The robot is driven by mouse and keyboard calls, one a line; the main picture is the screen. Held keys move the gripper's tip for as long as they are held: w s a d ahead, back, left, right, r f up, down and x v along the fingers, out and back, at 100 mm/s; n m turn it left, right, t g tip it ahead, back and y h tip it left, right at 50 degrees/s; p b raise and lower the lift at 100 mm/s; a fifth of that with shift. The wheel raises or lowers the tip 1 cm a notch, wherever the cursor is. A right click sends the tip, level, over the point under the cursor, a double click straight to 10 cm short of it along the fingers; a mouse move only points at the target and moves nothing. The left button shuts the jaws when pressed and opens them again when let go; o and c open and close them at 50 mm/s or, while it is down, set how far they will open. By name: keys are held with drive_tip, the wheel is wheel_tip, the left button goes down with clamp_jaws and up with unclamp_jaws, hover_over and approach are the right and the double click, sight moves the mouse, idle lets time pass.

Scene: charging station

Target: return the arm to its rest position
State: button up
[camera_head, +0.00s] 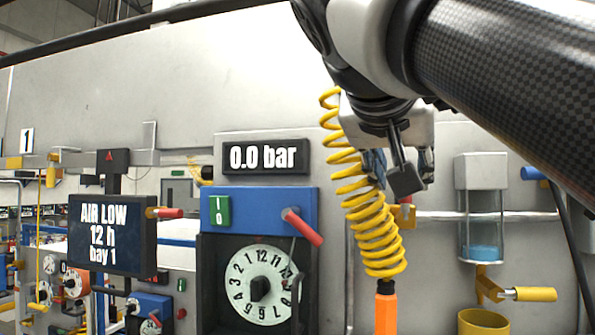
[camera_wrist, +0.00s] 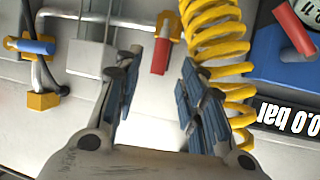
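My arm comes in from the upper right of the head view, and its gripper (camera_head: 400,165) hangs in front of the grey panel, just right of the yellow coiled hose. In the wrist view my gripper (camera_wrist: 161,62) is open, with a clear gap between the two blue-padded fingers. Nothing is held between them. A red handle (camera_wrist: 160,56) shows between the fingertips in that view; whether it touches a finger I cannot tell. The yellow coil (camera_head: 372,225) hangs close beside the gripper, and in the wrist view the coil (camera_wrist: 222,50) passes behind the right finger.
An orange tool handle (camera_head: 386,310) hangs below the coil. Left are a "0.0 bar" display (camera_head: 265,157), a dial (camera_head: 260,285), a red lever (camera_head: 303,227) and an "AIR LOW" screen (camera_head: 112,234). Right are a blue-liquid cylinder (camera_head: 481,225) and a yellow cup (camera_head: 483,322).

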drive_tip(key=s+a+f+n+g+y, duration=0.15)
drive_tip(key=s+f, duration=0.45)
drive_tip(key=f, duration=1)
drive_tip(key=s+f+n+g+y+b, duration=0.1)
drive_tip(key=s+f+n+g+y, duration=0.35)
drive_tip(key=f, duration=1.15)
drive_tip(key=s+a+f, duration=0.1)
drive_tip(key=s+f, duration=0.6)
drive_tip(key=f, duration=0.9)
wheel_tip(320, 180, down, 24)
drive_tip(key=s+g+b, duration=0.1)
drive_tip(key=b, duration=2)
drive_tip(key=shift+s+d+r+b, duration=0.15)
drive_tip(key=shift+s+b, duration=0.2)
drive_tip(key=shift+s, duration=0.05)
drive_tip(key=shift+r, duration=0.1)
drive_tip(key=shift+c, duration=0.4)
